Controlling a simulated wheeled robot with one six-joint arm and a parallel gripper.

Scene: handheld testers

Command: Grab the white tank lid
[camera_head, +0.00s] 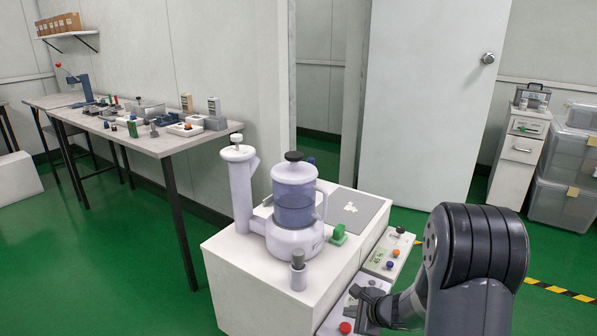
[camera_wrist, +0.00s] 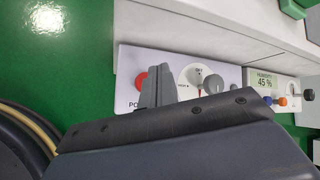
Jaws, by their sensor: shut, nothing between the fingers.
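A white appliance (camera_head: 290,238) stands on a white cabinet (camera_head: 240,285). Its round see-through tank (camera_head: 294,207) is closed by a pale lid (camera_head: 294,172) with a black knob (camera_head: 294,156). A tall white tube (camera_head: 241,190) at its left has a white cap (camera_head: 237,151) with a small knob; I cannot tell which of the two is called the tank lid. My gripper (camera_head: 362,303) is shut and empty, low to the right of the appliance, well apart from both lids. In the wrist view, my gripper (camera_wrist: 168,90) is over a control panel (camera_wrist: 127,65).
The control panel has a red button (camera_wrist: 141,80) and a dial (camera_wrist: 213,83). A humidity panel (camera_head: 390,256) is beside it. A green part (camera_head: 338,235) and a grey plate (camera_head: 358,208) lie on the cabinet. A cluttered workbench (camera_head: 160,142) stands left, with green floor between.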

